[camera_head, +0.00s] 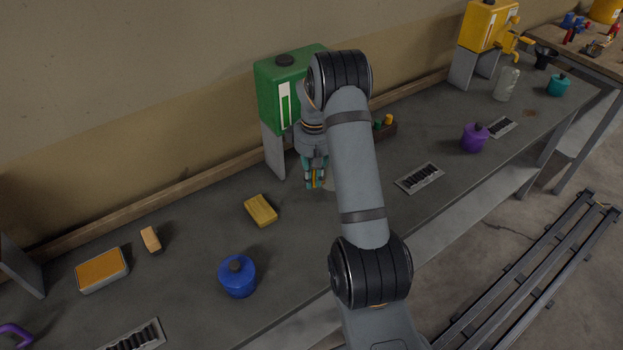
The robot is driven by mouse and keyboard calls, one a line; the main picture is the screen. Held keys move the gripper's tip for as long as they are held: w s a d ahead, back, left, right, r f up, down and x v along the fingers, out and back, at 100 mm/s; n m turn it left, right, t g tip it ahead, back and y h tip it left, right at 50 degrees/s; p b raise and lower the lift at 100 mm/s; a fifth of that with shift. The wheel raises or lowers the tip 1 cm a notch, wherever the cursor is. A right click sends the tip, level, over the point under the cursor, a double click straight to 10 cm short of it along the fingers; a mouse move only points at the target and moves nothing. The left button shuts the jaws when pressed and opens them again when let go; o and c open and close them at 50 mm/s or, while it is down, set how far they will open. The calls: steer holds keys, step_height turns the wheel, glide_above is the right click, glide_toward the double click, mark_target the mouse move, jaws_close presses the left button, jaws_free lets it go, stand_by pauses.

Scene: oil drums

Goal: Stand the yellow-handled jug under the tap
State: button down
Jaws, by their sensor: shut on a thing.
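My gripper (315,182) is below the green drum (278,92), at the front of its stand, with teal fingers pointing down. It is shut on a small yellow part, which looks like the handle of the yellow-handled jug. A pale bit of the jug (328,184) shows beside the fingers; my arm hides the rest. I cannot tell whether the jug touches the bench. Any tap on the green drum is hidden behind my arm. The yellow drum (484,25) at the upper right has a yellow tap (513,42) on its front.
On the bench (200,262) are a yellow sponge (262,210), a blue canister (238,277), a purple canister (474,138), a teal canister (559,85) and a clear vessel (507,84). A drain grate (419,178) lies right of my arm. A purple handle (15,333) shows lower left.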

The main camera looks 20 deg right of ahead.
steer(key=shift+w+a+f, duration=0.1)
steer(key=shift+w+f, duration=0.05)
steer(key=shift+w, duration=0.2)
step_height(320, 180, down, 2)
steer(key=shift+s+f+p, duration=0.1)
steer(key=shift+p, duration=0.65)
steer(key=shift+f, duration=0.65)
steer(key=c, duration=1.8)
jaws_free()
steer(key=shift+o, duration=0.2)
step_height(320, 180, up, 12)
steer(key=shift+r+b, duration=0.15)
steer(key=shift+b, duration=0.6)
